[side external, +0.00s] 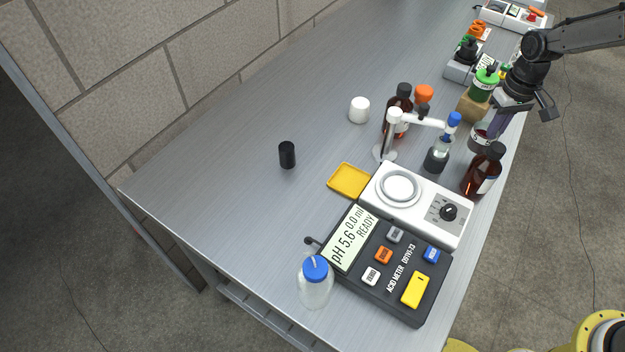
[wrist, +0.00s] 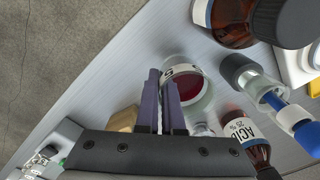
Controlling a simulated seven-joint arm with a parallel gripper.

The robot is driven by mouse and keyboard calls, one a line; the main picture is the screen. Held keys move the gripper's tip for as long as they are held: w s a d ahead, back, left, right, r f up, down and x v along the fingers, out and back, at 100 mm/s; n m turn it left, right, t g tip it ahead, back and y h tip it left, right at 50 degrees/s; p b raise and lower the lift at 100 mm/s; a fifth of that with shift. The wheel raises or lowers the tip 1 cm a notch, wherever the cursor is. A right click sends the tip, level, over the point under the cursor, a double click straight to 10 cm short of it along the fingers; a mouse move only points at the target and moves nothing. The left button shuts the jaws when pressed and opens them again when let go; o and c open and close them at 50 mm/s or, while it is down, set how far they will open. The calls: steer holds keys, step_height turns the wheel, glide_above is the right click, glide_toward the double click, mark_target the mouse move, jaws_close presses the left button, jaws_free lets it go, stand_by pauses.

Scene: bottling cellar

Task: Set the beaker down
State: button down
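The beaker (wrist: 205,101) is clear, with a white label and dark red liquid in it. In the wrist view it is at the fingertips of my gripper (wrist: 161,80). The two purple fingers are close together at its near wall, one on each side of it as far as I can see, and look shut on the wall. In the side view the beaker (side external: 479,143) is at the right edge of the bench, below my gripper (side external: 496,131), partly hidden by the fingers. I cannot tell whether its base touches the bench.
A wooden block (side external: 470,108) and a green-capped bottle (side external: 484,84) are behind. A stirrer plate (side external: 416,205) and acid meter (side external: 405,270) lie in front. The bench's left part is mostly free.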

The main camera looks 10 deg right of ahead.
step_height(320, 180, up, 15)
steer(key=a, duration=0.3)
steer(key=a+m, duration=0.1)
steer(key=a, duration=0.3)
steer(key=a+m, duration=0.1)
steer(key=a, duration=0.3)
steer(key=shift+a+f, duration=0.15)
steer(key=shift+f, duration=0.2)
steer(key=s+a+m, duration=0.2)
steer(key=s+a, duration=0.3)
steer(key=a, duration=0.5)
steer(key=s+a+m, duration=0.2)
steer(key=s+a, duration=0.3)
steer(key=a, duration=0.4)
steer(key=s+a+m, duration=0.3)
steer(key=s+a, duration=0.1)
steer(key=a, duration=0.6)
glide_above(265, 218)
steer(key=f, duration=1.4)
steer(key=shift+s+d, duration=0.3)
steer(key=shift+w+a+f, duration=0.15)
steer(key=shift+f, duration=0.25)
steer(key=shift+w+a+f, duration=0.1)
steer(key=shift+a+f, duration=0.05)
steer(key=shift+f, duration=1.45)
